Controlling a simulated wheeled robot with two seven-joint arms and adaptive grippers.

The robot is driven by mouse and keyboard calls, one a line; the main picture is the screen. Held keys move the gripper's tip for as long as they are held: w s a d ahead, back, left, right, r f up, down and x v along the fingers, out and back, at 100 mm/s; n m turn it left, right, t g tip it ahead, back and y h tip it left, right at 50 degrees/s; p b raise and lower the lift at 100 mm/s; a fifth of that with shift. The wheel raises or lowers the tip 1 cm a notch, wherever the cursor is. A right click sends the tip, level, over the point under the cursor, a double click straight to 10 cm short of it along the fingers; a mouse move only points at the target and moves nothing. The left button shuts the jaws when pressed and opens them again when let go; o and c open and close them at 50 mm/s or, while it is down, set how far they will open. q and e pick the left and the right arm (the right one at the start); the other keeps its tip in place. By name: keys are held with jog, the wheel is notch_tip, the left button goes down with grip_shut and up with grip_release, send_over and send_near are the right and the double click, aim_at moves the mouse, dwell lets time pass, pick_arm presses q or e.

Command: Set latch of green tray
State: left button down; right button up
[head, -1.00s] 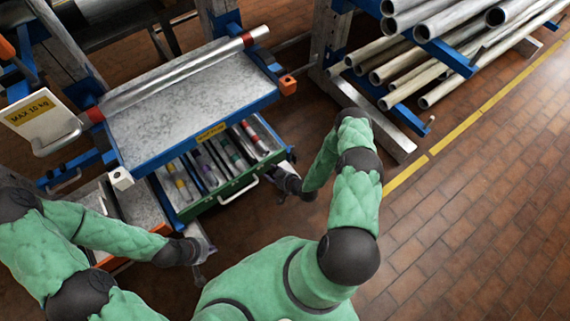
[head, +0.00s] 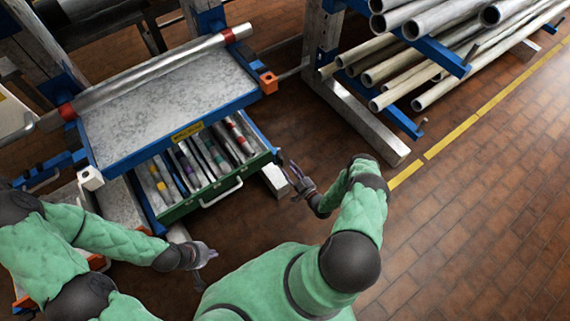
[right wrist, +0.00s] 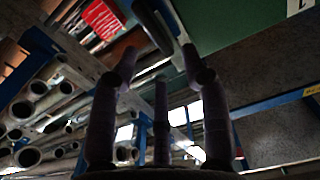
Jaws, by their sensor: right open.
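The green tray (head: 215,188) is a drawer under the blue-edged shelf, pulled out towards me, with several banded tubes inside. It has a pale bar handle (head: 221,193) on its green front. My right gripper (head: 293,172) is open and empty, just right of the tray's right front corner with a gap to it. In the right wrist view the green panel (right wrist: 235,25) fills the top, and a dark bar (right wrist: 153,25) stands before the open fingers (right wrist: 160,95). I cannot tell whether this bar is the latch. My left gripper (head: 207,252) is below the tray's left front corner; its jaws are unclear.
The grey-topped shelf (head: 165,105) with a metal pipe (head: 150,75) along its back overhangs the tray. A rack of pipes (head: 430,60) stands at upper right, with a grey beam (head: 375,130) at its foot. The brick floor (head: 460,220) at right is clear.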

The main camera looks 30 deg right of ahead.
aim_at(281, 158)
jog(key=w, duration=0.2)
jog(key=w+b, duration=0.1)
jog(key=w, duration=0.1)
jog(key=shift+w+a, duration=0.2)
jog(key=shift+w, duration=0.1)
grip_shut()
